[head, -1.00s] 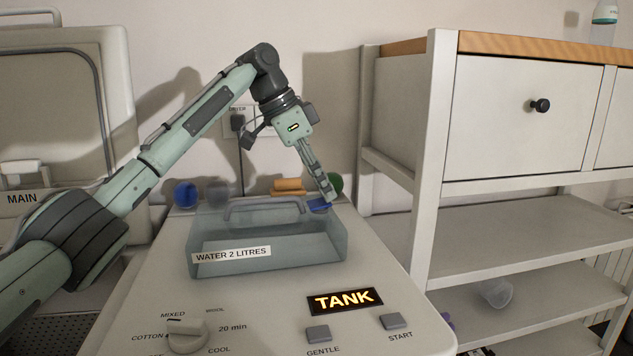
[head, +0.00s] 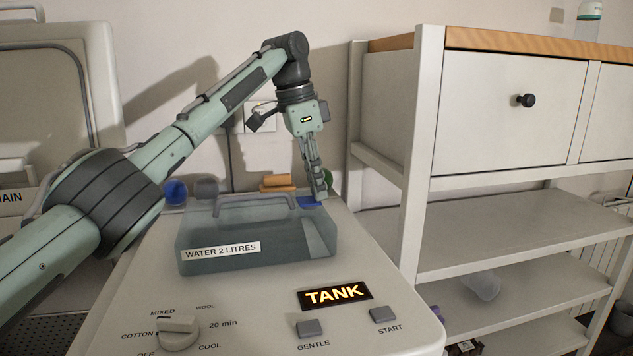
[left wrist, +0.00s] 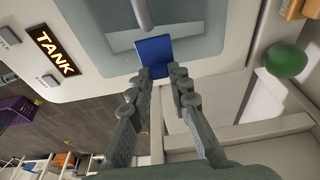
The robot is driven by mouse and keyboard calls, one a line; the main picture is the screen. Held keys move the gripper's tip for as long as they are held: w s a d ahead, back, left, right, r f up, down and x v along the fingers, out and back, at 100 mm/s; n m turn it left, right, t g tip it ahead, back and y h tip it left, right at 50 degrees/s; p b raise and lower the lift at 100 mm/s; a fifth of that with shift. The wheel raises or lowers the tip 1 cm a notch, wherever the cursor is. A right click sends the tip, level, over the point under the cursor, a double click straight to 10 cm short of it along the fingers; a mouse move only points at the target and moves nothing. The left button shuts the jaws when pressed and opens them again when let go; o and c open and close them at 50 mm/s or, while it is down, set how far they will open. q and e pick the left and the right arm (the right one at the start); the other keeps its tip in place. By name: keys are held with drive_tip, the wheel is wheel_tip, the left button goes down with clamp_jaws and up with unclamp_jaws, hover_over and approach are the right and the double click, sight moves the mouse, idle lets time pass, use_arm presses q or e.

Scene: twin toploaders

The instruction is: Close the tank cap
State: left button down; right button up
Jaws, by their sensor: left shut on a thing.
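The water tank (head: 200,238) is a see-through grey-blue box with a handle and a "WATER 2 LITRES" label, set in the top of a white machine. Its cap (head: 307,202) is a blue flap at the tank's back right; it also shows in the left wrist view (left wrist: 153,50). My left gripper (head: 321,196) points down at the cap's right end. In the left wrist view my left gripper (left wrist: 161,72) has its fingertips on either side of the flap's end, shut on it. Whether the flap lies fully flat is hard to tell. My right gripper is not in view.
A blue ball (head: 175,192), a grey ball (head: 207,188), orange blocks (head: 277,183) and a green ball (left wrist: 286,61) lie behind the tank. A white shelf unit (head: 430,130) stands close on the right. The control panel has a dial (head: 178,333) and a lit TANK sign (head: 335,294).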

sight(303, 200)
use_arm(q)
drive_tip(key=c, duration=1.4)
unclamp_jaws()
drive_tip(key=shift+f, duration=0.3)
drive_tip(key=shift+r, duration=0.1)
drive_tip(key=v, duration=1.2)
drive_tip(key=shift+d, duration=0.1)
